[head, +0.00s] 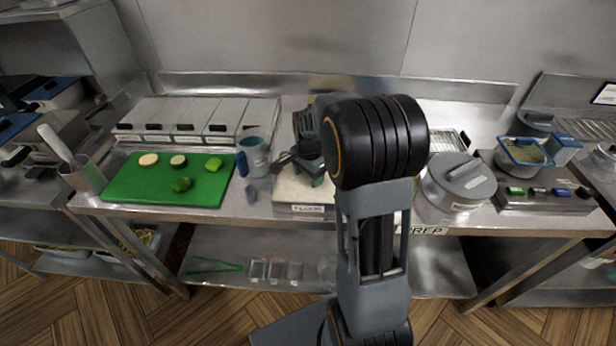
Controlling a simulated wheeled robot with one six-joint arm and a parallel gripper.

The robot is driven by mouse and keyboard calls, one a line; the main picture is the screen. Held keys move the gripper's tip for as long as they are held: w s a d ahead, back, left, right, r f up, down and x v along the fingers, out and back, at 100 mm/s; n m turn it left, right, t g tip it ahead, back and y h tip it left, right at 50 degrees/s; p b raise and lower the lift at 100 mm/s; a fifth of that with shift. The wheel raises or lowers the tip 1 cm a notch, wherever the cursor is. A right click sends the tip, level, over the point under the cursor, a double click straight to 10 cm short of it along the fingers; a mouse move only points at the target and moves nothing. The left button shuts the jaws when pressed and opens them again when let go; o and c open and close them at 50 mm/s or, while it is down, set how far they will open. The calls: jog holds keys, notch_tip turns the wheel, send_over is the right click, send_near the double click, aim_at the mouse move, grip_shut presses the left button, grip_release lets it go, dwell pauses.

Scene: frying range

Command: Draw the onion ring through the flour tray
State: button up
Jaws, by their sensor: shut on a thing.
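The flour tray (290,190) is a pale, cream-topped tray with a label on its front edge, standing mid-counter, partly behind my arm. My gripper (307,180) is low over the tray, fingers pointing down, with green bits at its tips. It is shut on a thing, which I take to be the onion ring. The ring itself is hidden or too small to make out. I cannot tell whether it touches the flour.
A blue-grey mug (255,157) stands close left of the tray. Left of it lies a green board (140,190) with vegetable pieces. Lidded bins (200,120) line the back. A round lidded pot (458,183) and a blue-rimmed basket (524,152) stand to the right.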

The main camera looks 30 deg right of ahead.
notch_tip(320, 180, up, 7)
jog(key=p, duration=0.4)
jog(key=shift+f+p, duration=0.15)
jog(key=shift+p, duration=0.15)
notch_tip(320, 180, up, 3)
jog(key=shift+f+p, duration=0.1)
jog(key=shift+p, duration=1.05)
